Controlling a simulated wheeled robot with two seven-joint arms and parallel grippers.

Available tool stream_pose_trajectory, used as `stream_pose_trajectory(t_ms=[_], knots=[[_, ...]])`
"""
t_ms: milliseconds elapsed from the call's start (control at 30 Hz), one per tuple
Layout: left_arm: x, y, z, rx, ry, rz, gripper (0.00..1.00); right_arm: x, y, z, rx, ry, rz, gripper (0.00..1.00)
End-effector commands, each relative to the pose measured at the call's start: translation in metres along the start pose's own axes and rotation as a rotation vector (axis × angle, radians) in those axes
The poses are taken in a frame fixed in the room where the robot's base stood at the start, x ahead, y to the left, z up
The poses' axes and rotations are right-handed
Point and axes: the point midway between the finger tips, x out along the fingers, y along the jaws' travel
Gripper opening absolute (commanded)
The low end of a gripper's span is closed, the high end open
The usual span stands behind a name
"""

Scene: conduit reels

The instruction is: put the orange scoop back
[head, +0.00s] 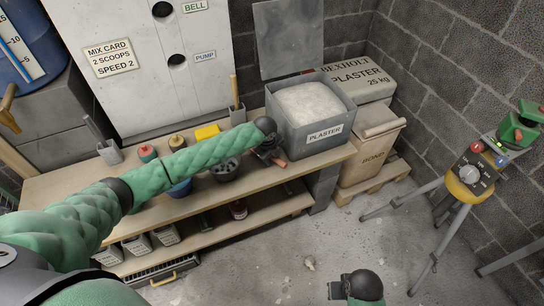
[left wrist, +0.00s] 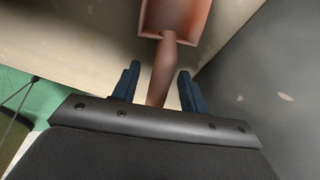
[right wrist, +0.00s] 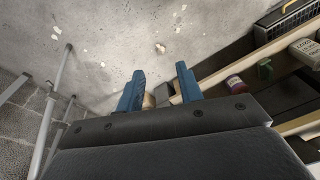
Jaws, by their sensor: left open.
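The orange scoop (left wrist: 170,60) lies on the wooden bench (left wrist: 85,40) against the grey plaster bin's side. In the head view, only a bit of the scoop (head: 280,163) shows past my left gripper (head: 270,153). In the left wrist view, my left gripper (left wrist: 155,88) is open around the scoop's handle, with a finger on each side and gaps between. The scoop's open pan points away from the gripper. The grey bin (head: 325,138) marked PLASTER is full of white powder, its lid raised. My right gripper (right wrist: 158,88) is open and empty above the floor.
A dark round pot (head: 226,170), a yellow block (head: 207,132) and a grey holder with a wooden stick (head: 237,113) stand on the bench. The floor in front is mostly clear.

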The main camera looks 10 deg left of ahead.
Motion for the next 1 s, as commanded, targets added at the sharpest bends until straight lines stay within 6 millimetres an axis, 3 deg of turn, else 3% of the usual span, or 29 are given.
stream_pose_trajectory(t_ms=[267,333,400,700,1000], knots=[[-0.018,-0.001,0.001,0.000,-0.001,-0.003,0.44,0.001,0.000,0.002,-0.001,-0.007,0.000,0.36],[-0.030,-0.001,0.000,0.002,0.000,-0.003,0.44,-0.008,0.000,0.000,-0.001,-0.002,0.000,0.36],[-0.044,-0.001,0.001,0.001,-0.001,-0.002,0.44,-0.029,-0.003,-0.003,0.003,0.012,-0.005,0.36],[-0.098,-0.001,0.001,0.000,-0.001,-0.002,0.44,-0.064,-0.005,0.002,0.003,0.011,-0.008,0.36],[-0.122,-0.001,0.000,0.000,0.000,0.000,0.44,-0.079,-0.006,0.005,0.003,0.011,-0.010,0.36]])
